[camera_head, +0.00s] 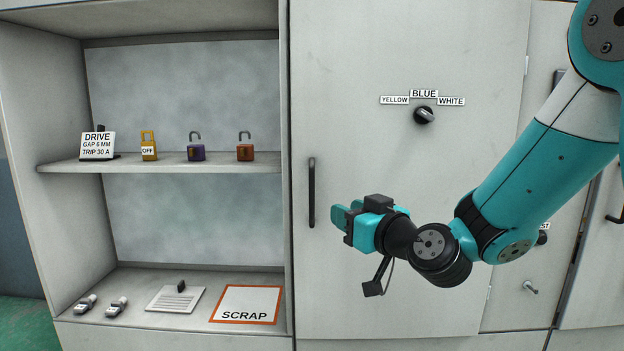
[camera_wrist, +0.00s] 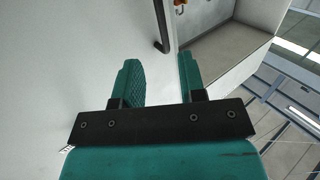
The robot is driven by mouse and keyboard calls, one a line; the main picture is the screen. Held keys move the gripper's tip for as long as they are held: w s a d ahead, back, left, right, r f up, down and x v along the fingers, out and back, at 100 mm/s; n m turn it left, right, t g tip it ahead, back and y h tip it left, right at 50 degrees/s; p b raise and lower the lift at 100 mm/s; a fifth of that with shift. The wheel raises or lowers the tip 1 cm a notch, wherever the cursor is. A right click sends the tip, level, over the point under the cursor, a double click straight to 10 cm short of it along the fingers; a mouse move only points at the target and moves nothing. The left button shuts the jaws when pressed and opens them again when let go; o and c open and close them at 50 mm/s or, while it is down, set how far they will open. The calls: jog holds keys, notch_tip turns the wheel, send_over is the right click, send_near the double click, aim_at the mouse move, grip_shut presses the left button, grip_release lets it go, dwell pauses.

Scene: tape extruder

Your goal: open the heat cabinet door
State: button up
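A large pale cabinet door (camera_head: 400,70) fills the middle of the head view and looks closed. No label reading "heat" is legible on it. A vertical black bar handle (camera_head: 311,192) sits near its left edge; its end also shows at the top of the wrist view (camera_wrist: 162,30). My gripper (camera_head: 346,215) is just right of the handle's lower part in the head view, apart from it. In the wrist view its teal fingers (camera_wrist: 160,75) are spread with nothing between them, and the handle is beyond the tips.
A rotary knob (camera_head: 424,115) marked yellow, blue and white is on the door's upper part. Left is an open shelf unit (camera_head: 160,167) with several padlocks and a drive sign (camera_head: 97,145). More cabinet doors stand right, partly behind my arm.

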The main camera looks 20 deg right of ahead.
aim_at(313, 197)
jog(key=p+x, duration=0.6)
jog(key=x, duration=0.5)
jog(key=shift+w+a, duration=0.15)
jog(key=shift+w, duration=0.1)
jog(key=shift+w+a+f, duration=0.1)
jog(key=shift+w, duration=0.35)
grip_shut()
